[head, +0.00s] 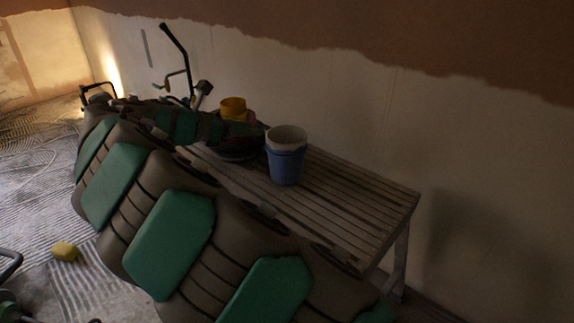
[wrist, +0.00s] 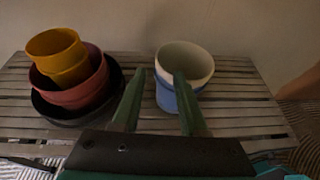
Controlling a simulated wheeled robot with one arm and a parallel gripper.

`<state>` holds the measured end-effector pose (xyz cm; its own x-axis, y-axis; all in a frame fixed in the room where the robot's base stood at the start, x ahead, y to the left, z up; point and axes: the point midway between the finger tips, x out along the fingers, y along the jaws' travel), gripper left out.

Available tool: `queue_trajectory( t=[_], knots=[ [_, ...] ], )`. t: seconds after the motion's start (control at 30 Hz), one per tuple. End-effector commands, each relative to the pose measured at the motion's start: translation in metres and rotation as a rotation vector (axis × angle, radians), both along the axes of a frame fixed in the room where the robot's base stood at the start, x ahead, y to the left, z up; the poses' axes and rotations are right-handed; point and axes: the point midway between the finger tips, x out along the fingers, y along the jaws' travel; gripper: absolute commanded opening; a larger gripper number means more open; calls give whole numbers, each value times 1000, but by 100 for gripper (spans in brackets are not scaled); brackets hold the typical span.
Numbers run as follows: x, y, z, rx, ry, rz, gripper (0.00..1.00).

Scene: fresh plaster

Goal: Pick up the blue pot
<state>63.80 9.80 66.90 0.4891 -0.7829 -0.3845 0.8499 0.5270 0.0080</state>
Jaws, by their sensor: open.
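The blue pot (head: 286,167) stands upright on a slatted wooden bench, with a cream pot (head: 287,136) nested in its top. In the wrist view the blue pot (wrist: 166,98) shows partly behind my right finger, under the cream pot (wrist: 186,60). My gripper (wrist: 160,75) is open and empty. Its left finger is left of the pots in the picture, and its right finger overlaps them. I cannot tell how far the fingertips are from the pot. In the head view my arm reaches over the bench's left part, its end left of the blue pot.
Left of it on the bench (wrist: 240,107), a yellow pot (wrist: 58,57) sits in reddish pots (wrist: 85,88) on a dark dish (wrist: 46,108). A wall rises behind. The bench's right part is clear. A yellow block (head: 65,251) lies on the floor.

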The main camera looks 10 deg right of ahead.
Motion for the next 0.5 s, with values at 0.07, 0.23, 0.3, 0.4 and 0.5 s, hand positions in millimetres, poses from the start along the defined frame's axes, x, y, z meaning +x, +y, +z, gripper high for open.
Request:
queue_trajectory(
  t=[0.07, 0.23, 0.3, 0.4, 0.5],
  knots=[
    [4, -1, -4, -8, 6, 8, 43],
    [12, -16, -11, -9, 8, 6, 43],
    [14, -19, -13, -8, 7, 6, 43],
    [18, -25, -16, -8, 8, 5, 43],
    [24, -36, -21, -8, 8, 5, 43]
  ],
)
